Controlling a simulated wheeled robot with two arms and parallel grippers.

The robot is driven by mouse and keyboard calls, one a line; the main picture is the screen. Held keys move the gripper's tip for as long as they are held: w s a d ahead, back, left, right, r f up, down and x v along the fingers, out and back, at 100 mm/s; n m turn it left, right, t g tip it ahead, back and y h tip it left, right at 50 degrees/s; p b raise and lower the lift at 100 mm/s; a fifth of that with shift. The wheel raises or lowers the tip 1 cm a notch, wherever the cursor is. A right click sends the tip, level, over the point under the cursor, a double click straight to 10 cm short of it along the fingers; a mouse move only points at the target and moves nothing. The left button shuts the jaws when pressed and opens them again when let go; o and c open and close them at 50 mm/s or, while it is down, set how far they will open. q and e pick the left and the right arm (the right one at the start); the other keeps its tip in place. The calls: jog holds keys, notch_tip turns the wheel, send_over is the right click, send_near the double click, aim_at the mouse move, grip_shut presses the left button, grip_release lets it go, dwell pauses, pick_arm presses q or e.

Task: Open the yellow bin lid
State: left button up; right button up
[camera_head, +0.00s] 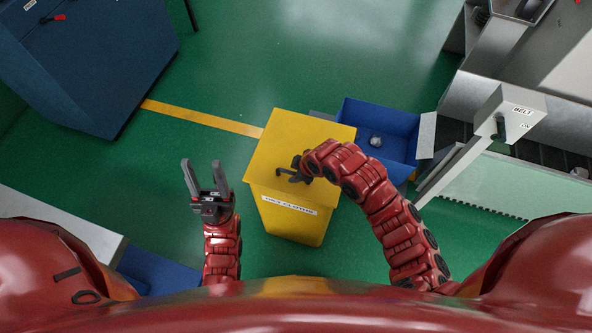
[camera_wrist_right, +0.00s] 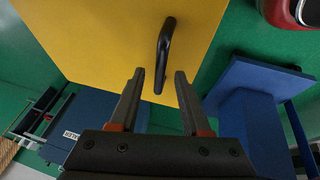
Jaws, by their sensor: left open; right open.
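The yellow bin (camera_head: 290,222) stands on the green floor in the middle of the head view, with a white label on its front. Its flat yellow lid (camera_head: 292,132) lies closed on top. A dark curved handle (camera_wrist_right: 164,55) stands on the lid in the right wrist view. My right gripper (camera_head: 284,172) is over the lid, open. In the right wrist view its fingertips (camera_wrist_right: 160,74) are either side of the handle's near end, without gripping it. My left gripper (camera_head: 204,168) is open and empty, left of the bin and apart from it.
A blue open box (camera_head: 393,117) with a roundish grey object (camera_head: 376,141) is right of the bin. A grey post with a belt switch box (camera_head: 510,112) stands further right. A dark blue cabinet (camera_head: 85,60) is at upper left.

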jog(key=shift+f, duration=0.1)
grip_shut()
dwell(1.4)
